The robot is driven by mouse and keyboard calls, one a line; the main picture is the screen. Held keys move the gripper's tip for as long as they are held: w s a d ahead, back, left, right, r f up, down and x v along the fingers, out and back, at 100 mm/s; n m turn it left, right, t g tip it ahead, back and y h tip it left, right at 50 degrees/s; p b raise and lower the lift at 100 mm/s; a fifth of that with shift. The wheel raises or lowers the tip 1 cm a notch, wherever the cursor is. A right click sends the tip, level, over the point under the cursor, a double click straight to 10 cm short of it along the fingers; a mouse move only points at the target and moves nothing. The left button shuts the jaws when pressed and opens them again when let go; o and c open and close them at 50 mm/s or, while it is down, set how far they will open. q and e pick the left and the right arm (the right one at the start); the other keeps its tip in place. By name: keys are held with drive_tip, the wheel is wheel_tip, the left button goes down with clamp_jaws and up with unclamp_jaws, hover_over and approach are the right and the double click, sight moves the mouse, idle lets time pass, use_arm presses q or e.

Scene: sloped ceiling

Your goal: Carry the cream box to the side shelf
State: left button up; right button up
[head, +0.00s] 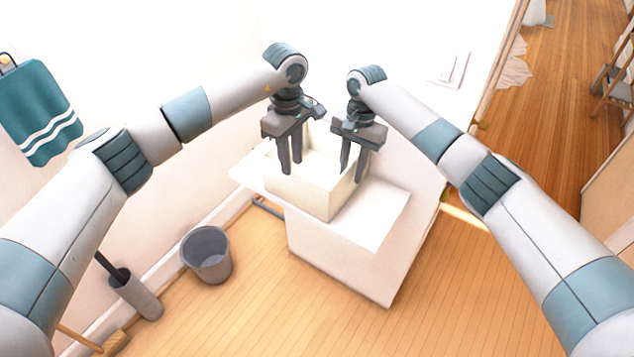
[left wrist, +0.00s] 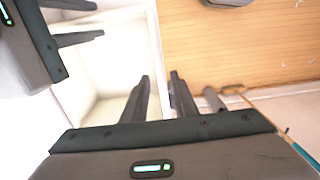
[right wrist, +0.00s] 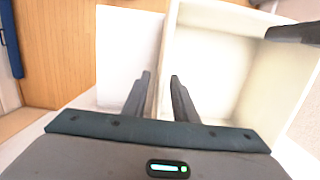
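The cream box (head: 312,192) is open-topped and looks empty. It stands on a white cabinet (head: 385,215), close to a white board (head: 245,174) at its left; I cannot tell whether this board is the side shelf. My left gripper (head: 291,168) is over the box's left side, its fingers on either side of a box wall in the left wrist view (left wrist: 160,78). My right gripper (head: 352,174) is over the right side, its fingers astride the opposite wall in the right wrist view (right wrist: 161,76). Both look open, with small gaps beside the wall.
A grey bin (head: 207,255) and a grey cylindrical holder (head: 137,297) stand on the floor at left. A teal towel (head: 38,110) hangs on the wall. The front right of the cabinet top is bare. Wooden floor (head: 290,310) lies clear in front.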

drive_tip(key=r, duration=0.6)
drive_tip(key=shift+w+d+r, duration=0.2)
drive_tip(key=shift+w+r, duration=0.15)
drive_tip(key=shift+r, duration=0.05)
drive_tip(key=shift+f, duration=0.1)
